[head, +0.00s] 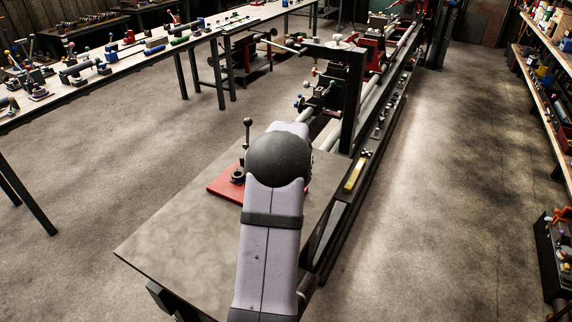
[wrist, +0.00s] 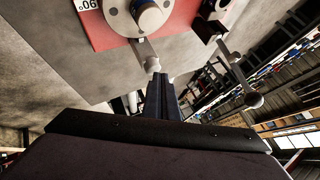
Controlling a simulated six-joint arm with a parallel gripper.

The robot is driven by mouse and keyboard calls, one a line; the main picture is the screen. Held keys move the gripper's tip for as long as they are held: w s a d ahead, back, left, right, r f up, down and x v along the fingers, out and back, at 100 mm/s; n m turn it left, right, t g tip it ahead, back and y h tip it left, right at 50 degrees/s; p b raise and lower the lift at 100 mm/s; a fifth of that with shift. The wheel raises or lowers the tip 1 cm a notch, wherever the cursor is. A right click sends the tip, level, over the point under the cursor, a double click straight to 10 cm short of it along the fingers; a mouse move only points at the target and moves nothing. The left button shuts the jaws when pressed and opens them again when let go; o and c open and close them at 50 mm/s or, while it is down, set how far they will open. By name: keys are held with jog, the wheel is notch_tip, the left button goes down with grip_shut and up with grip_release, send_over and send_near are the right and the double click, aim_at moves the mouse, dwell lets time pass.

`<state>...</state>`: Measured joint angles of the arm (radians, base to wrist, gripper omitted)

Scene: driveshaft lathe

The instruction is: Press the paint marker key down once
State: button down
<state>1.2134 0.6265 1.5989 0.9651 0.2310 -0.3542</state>
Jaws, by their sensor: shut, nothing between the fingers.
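A red plate (head: 226,190) lies on the grey table, partly hidden by my arm; it also shows in the wrist view (wrist: 101,35), marked "06". In the head view my arm hides the gripper.
A post with a dark ball-ended lever (head: 247,123) stands by the plate; its ball shows in the wrist view (wrist: 254,100). The table (head: 180,235) is bare at the front left. A long lathe (head: 375,110) runs away behind, with a dark upright frame (head: 352,100) near my arm.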

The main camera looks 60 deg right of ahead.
jog(key=shift+f, duration=0.25)
jog(key=shift+r, duration=0.1)
dwell(0.3)
jog(key=shift+r+p, duration=0.65)
jog(key=shift+r, duration=0.25)
jog(key=shift+r, duration=0.15)
notch_tip(320, 180, up, 5)
jog(key=p, duration=0.4)
dwell(0.8)
